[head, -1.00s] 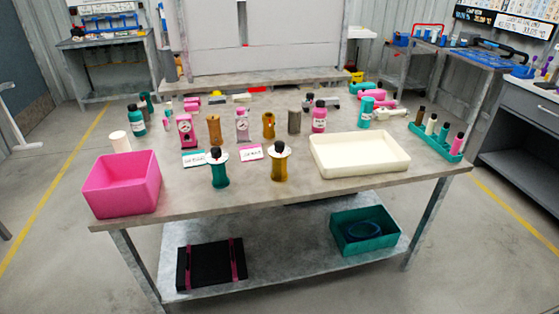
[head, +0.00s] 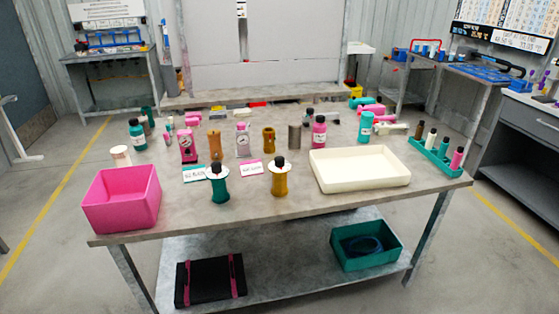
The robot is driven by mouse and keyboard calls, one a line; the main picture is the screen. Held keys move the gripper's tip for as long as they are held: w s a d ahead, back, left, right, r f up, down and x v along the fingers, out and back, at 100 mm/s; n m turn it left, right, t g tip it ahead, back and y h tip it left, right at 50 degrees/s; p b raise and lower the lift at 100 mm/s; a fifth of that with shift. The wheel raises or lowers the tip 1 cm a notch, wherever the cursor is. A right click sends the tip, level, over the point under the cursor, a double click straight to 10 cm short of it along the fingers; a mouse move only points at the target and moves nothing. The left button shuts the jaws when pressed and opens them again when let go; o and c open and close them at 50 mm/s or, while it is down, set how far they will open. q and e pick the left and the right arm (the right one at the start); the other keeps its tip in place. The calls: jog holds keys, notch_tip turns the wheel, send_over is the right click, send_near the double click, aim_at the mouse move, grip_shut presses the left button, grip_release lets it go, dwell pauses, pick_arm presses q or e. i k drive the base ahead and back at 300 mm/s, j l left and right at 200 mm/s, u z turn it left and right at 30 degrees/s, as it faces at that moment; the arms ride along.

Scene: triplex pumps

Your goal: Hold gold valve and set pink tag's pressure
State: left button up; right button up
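The gold valve (head: 280,182), a gold body with a black knob on top, stands upright near the table's front middle. A similar teal valve (head: 219,187) stands to its left. The pink-edged tag (head: 251,168) lies flat between and slightly behind them; its writing is too small to read. A teal-edged tag (head: 194,174) lies behind and left of the teal valve. A pink gauge (head: 187,147) and a paler pink-grey gauge (head: 243,139) stand farther back; their readings are not legible. Neither of my grippers is in view.
A pink bin (head: 121,200) sits at the table's front left and a cream tray (head: 360,168) at the right. Several bottles and cylinders stand behind the valves. A teal rack (head: 436,157) is at the right edge. The front strip of tabletop is mostly clear.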

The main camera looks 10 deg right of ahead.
aim_at(278, 161)
jog(key=i+l+u, duration=0.15)
jog(key=l, duration=0.3)
jog(key=l+u, duration=0.1)
jog(key=l, duration=0.4)
jog(key=i+l+u, duration=0.15)
jog(key=l, duration=0.35)
jog(key=k, duration=0.05)
